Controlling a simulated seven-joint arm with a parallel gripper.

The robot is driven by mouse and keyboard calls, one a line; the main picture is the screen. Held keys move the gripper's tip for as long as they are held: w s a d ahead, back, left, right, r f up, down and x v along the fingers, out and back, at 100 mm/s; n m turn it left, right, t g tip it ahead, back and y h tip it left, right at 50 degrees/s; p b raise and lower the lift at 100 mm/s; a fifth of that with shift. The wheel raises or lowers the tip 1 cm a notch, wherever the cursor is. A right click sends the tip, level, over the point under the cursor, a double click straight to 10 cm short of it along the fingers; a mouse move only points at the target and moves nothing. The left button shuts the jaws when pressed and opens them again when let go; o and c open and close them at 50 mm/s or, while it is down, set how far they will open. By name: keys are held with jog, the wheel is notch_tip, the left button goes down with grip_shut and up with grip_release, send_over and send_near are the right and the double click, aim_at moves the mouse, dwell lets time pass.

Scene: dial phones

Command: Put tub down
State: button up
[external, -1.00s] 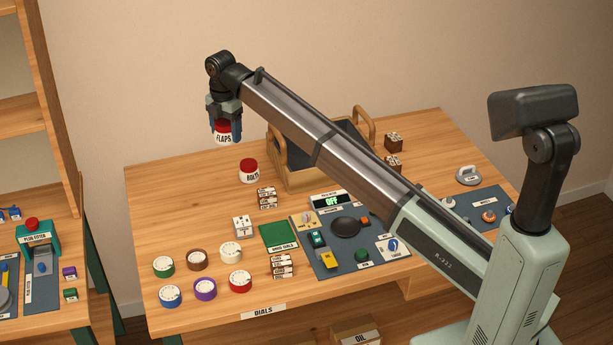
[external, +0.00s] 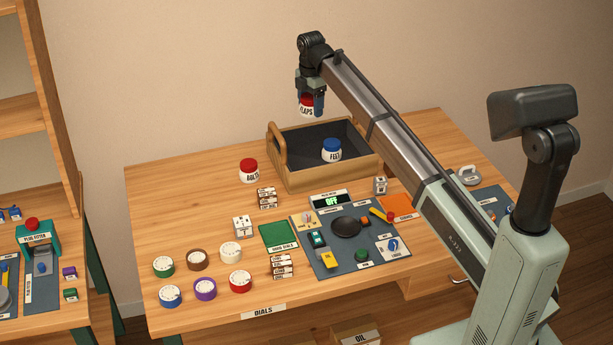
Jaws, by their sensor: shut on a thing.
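My gripper (external: 307,108) is shut on a tub labelled FLAPS (external: 306,104), white with a red lid. It holds the tub in the air above the back left part of a wooden crate (external: 311,183). The gripper fingers hide the tub's sides. A second tub (external: 332,151), labelled FEET with a blue lid, stands inside the dark-lined crate toward its right. A third tub (external: 249,171), labelled BOLTS with a red lid, stands on the table left of the crate.
Several coloured dials (external: 205,289) lie at the table's front left. Small stacked boxes (external: 267,197), a green mat (external: 279,236) and a dark tool panel (external: 345,262) lie in front of the crate. The left half of the crate looks empty.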

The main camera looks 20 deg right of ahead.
aim_at(310, 163)
notch_tip(310, 163, down, 19)
jog(key=shift+r, duration=0.2)
dwell(0.6)
jog(key=shift+f, duration=0.1)
jog(key=o, duration=1.1)
notch_tip(310, 163, up, 12)
dwell(0.3)
